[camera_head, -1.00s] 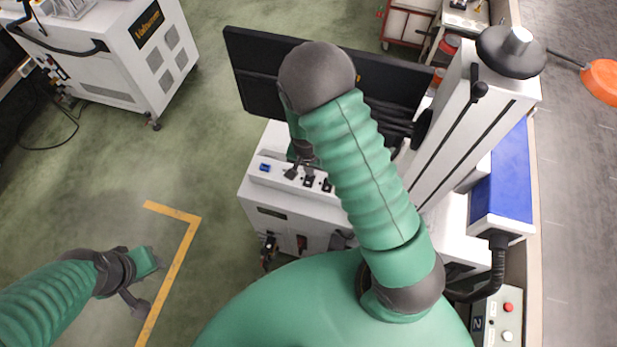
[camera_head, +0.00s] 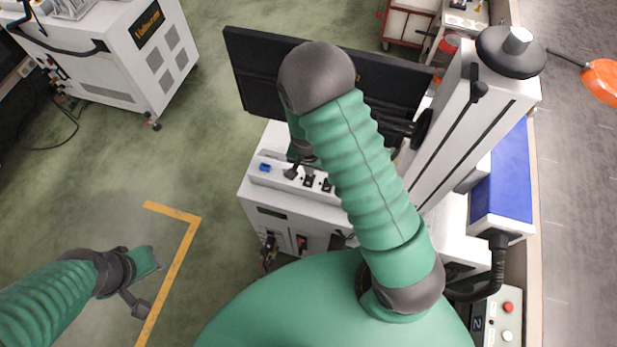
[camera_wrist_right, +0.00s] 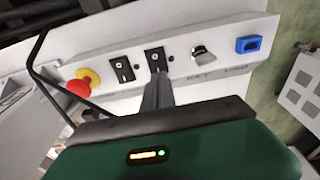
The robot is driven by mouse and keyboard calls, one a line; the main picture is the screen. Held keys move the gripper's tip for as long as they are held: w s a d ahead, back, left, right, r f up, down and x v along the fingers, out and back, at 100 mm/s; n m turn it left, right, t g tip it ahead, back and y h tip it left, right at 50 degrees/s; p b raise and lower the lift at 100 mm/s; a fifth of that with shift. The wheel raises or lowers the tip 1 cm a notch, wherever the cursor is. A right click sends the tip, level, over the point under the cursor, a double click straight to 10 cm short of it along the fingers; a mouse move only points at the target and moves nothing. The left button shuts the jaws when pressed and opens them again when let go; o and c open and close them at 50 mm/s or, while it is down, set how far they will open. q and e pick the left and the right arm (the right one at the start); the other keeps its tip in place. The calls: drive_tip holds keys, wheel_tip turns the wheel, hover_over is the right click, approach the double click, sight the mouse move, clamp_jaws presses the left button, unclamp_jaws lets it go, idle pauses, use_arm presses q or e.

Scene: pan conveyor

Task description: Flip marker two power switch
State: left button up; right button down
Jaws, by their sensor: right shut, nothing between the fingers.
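The white marking machine has a sloped control panel (camera_head: 274,181) with two black switches, one of them (camera_head: 308,181) near my right gripper. In the right wrist view the panel (camera_wrist_right: 215,58) shows a black switch (camera_wrist_right: 155,57) straight ahead of my fingertips and a second black switch (camera_wrist_right: 122,69) to its left. My right gripper (camera_wrist_right: 157,83) is shut and empty, its tips at or just below the nearer switch; I cannot tell whether they touch. In the head view my right gripper (camera_head: 291,173) is partly hidden by my arm. My left gripper (camera_head: 142,308) hangs low over the floor, away from the machine.
A red emergency button (camera_wrist_right: 80,87) on a yellow base, a key switch (camera_wrist_right: 202,53) and a blue USB port (camera_wrist_right: 249,44) share the panel. A black monitor (camera_head: 255,85) stands behind it. A white column (camera_head: 460,130) rises at right.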

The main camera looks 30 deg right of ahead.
drive_tip(key=shift+f+b, duration=0.6)
drive_tip(key=shift+f, duration=0.2)
idle(0.4)
wheel_tip(320, 180, up, 7)
drive_tip(key=p, duration=0.6)
idle(0.4)
